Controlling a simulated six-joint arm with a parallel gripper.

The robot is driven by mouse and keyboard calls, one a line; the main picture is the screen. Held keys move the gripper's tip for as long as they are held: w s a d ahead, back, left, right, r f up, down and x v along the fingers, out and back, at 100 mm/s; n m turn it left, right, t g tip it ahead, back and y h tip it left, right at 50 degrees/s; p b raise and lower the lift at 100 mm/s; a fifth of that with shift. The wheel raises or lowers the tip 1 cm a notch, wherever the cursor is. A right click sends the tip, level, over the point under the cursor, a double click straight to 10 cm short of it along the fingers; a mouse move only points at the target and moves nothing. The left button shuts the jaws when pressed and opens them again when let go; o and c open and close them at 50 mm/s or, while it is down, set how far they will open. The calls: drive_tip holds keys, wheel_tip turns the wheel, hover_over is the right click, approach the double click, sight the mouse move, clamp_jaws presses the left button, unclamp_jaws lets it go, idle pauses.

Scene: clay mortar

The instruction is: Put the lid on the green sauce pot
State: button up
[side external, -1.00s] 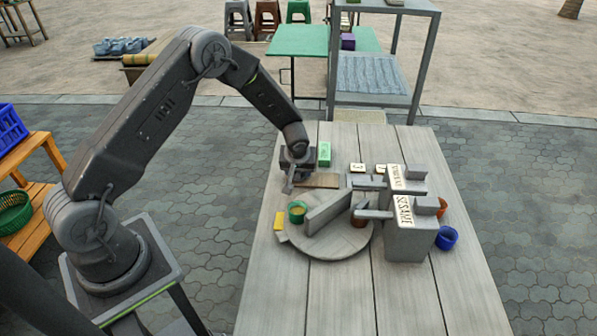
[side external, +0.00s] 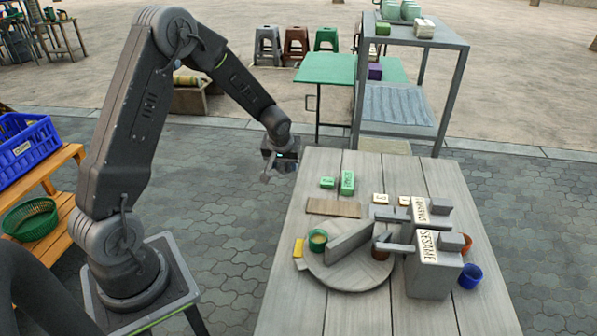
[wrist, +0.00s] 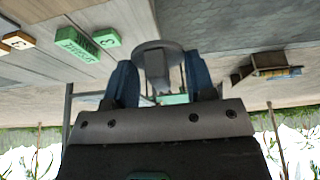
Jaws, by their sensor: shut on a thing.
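The green sauce pot (side external: 318,240) stands open, with pale yellow contents showing, on the left of a round grey turntable (side external: 345,279). An upright grey slab (side external: 350,240) stands beside it on the turntable. My gripper (side external: 272,176) is raised by the table's far left edge, well away from the pot. In the wrist view its blue fingers (wrist: 162,82) are shut on a grey piece with a rounded end, which looks like the lid (wrist: 158,60). The fingers hide part of it, and its full shape is unclear.
Two grey dispensers, one labelled SESAME (side external: 430,275), stand right of the slab, near a red-brown pot (side external: 380,253) and a blue pot (side external: 470,277).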

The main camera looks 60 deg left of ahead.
drive_tip(key=shift+s+d+r, duration=0.1)
drive_tip(key=shift+d+r, duration=0.1)
drive_tip(key=shift+d, duration=0.15)
drive_tip(key=s+d+m, duration=0.2)
drive_tip(key=d, duration=0.8)
drive_tip(key=s+d+f+m+t+h, duration=0.1)
drive_tip(key=d+m, duration=0.2)
drive_tip(key=d, duration=0.7)
drive_tip(key=shift+s+d+h, duration=0.15)
drive_tip(key=shift+s+h, duration=0.15)
drive_tip(key=shift+s, duration=0.05)
drive_tip(key=shift+f, duration=2.2)
drive_tip(key=shift+f, duration=0.45)
drive_tip(key=o, duration=1.4)
drive_tip(key=shift+c, duration=0.2)
drive_tip(key=shift+r, duration=0.1)
